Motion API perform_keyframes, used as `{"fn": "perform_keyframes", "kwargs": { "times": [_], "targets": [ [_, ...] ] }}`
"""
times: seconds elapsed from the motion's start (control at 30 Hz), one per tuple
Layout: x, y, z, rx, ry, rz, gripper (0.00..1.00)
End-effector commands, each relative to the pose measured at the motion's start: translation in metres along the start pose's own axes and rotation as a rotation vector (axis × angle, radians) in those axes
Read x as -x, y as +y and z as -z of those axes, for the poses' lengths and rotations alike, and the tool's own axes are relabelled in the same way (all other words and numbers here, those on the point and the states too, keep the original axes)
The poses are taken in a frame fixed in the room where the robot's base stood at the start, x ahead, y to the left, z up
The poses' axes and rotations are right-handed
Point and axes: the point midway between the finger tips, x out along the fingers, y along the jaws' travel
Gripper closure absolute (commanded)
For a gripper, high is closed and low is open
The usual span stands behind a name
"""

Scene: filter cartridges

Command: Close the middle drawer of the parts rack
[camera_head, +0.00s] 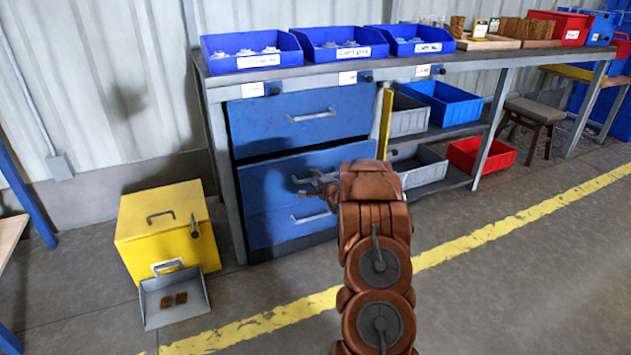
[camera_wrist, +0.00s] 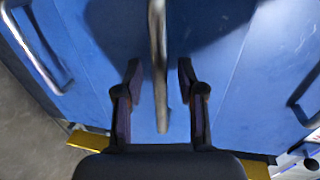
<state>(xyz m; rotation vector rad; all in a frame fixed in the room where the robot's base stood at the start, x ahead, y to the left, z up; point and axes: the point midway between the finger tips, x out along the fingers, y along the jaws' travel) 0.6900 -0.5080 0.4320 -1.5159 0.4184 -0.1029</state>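The parts rack is a blue drawer unit under the grey bench. Its middle drawer (camera_head: 262,185) has a dark gap along its top edge and appears to stand slightly out from the top drawer (camera_head: 265,125). The bottom drawer (camera_head: 270,231) is below it. My gripper (camera_head: 322,187) is at the middle drawer's front, by its metal handle (camera_wrist: 157,40); my arm hides the right part of that drawer. In the wrist view, my gripper (camera_wrist: 160,82) is open, with the handle between its two separated fingers and gaps on both sides.
A yellow box (camera_head: 165,230) with a grey tray (camera_head: 174,299) holding brown pieces stands on the floor to the left. Blue bins (camera_head: 252,51) line the bench top. The floor before the rack, with a yellow line, is clear.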

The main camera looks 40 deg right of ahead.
Motion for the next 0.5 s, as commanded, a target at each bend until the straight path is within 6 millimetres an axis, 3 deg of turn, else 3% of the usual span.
{"fn": "perform_keyframes", "kwargs": {
  "times": [0.23, 0.5],
  "targets": [
    [-0.0002, 0.0000, 0.0001, 0.000, 0.000, -0.001, 0.61],
    [-0.0001, 0.0001, 0.0001, 0.000, 0.000, -0.001, 0.89]
  ]
}}
